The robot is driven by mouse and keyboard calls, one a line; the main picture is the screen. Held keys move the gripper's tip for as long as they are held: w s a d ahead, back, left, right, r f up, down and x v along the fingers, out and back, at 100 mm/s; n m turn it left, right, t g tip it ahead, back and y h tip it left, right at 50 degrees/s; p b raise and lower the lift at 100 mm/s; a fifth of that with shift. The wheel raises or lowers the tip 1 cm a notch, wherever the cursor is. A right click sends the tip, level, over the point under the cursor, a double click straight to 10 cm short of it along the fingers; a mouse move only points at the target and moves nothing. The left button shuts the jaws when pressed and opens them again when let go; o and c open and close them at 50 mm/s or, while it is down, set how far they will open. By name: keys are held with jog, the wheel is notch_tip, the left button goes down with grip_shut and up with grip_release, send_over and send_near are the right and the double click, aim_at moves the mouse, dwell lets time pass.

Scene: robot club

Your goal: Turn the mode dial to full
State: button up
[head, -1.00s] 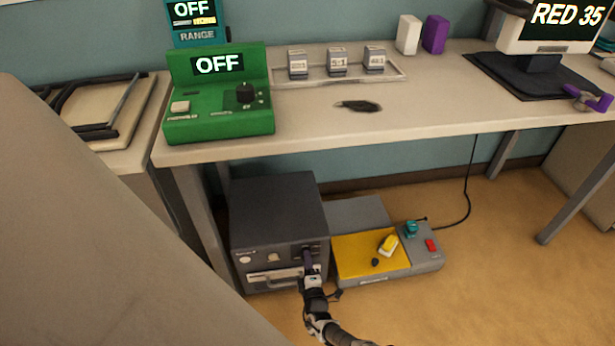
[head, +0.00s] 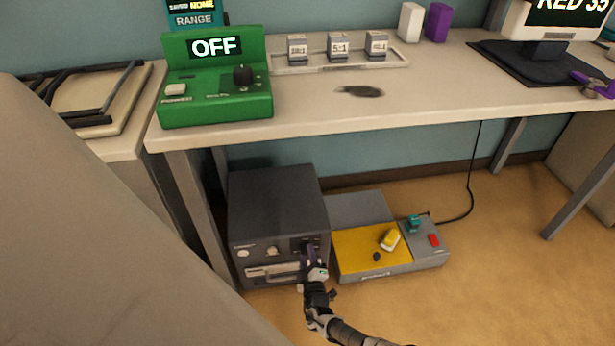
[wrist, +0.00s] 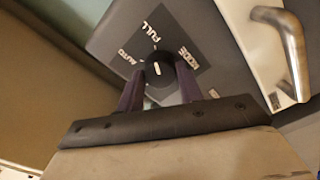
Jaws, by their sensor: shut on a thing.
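The mode dial (wrist: 158,70) is a small black round knob on a dark panel marked MODE, AUTO and FULL. Its white mark runs nearly upright in the wrist view, roughly towards the FULL label (wrist: 155,27). My gripper (wrist: 160,80) is shut on the dial, with one dark purple finger on each side. In the head view the dial sits on the right of the front of a dark grey box (head: 275,195) on the floor. My gripper (head: 312,262) reaches this front and hides the dial there.
A metal handle (wrist: 288,45) sticks out near the dial. A grey and yellow unit (head: 365,248) stands right of the box. The table (head: 430,110) overhangs both, with a green device (head: 215,105) reading OFF on it. Open floor lies to the right.

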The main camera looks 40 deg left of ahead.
jog(key=o, duration=1)
jog(key=shift+p+v, duration=1.7)
jog(key=shift+v, duration=5.2)
